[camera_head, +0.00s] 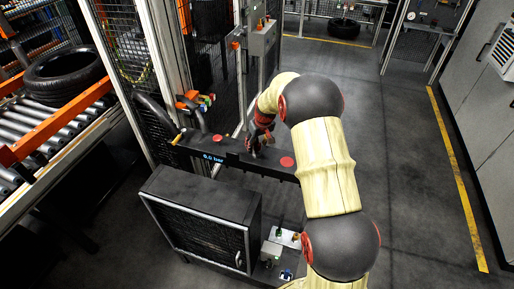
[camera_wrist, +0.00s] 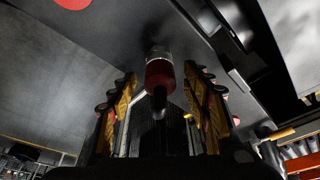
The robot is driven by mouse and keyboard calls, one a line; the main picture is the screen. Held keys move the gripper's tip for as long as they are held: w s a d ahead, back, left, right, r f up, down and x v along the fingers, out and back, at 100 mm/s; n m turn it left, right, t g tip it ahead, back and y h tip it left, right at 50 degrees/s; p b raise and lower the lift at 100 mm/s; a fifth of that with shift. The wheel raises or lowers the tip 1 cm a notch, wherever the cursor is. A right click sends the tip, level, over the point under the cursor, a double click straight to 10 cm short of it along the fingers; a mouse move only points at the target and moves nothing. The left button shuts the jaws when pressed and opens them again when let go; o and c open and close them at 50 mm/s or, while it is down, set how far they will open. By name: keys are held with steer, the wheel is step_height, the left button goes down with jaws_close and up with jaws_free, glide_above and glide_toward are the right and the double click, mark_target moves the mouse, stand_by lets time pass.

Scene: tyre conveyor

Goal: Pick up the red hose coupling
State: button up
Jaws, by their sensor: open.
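The red hose coupling (camera_wrist: 159,76), with a silver collar and a dark lower part, shows in the middle of the wrist view beside a dark surface. My gripper (camera_wrist: 160,84) is open, with one yellow-padded finger on each side of the coupling. Gaps show between the coupling and both fingers, so they look apart from it. In the head view my gripper (camera_head: 257,143) is over the dark bar (camera_head: 238,160) with a pressure readout. I cannot make out the coupling there; my arm and gripper may hide it.
Red discs (camera_head: 287,162) sit on the bar. A black cabinet (camera_head: 200,218) stands in front, with small fittings on a plate at its right. A tyre (camera_head: 66,75) lies on the roller conveyor (camera_head: 45,130) at left. Mesh fencing stands behind. The floor at right is clear.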

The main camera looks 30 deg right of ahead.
steer(key=shift+c, duration=0.8)
jaws_close()
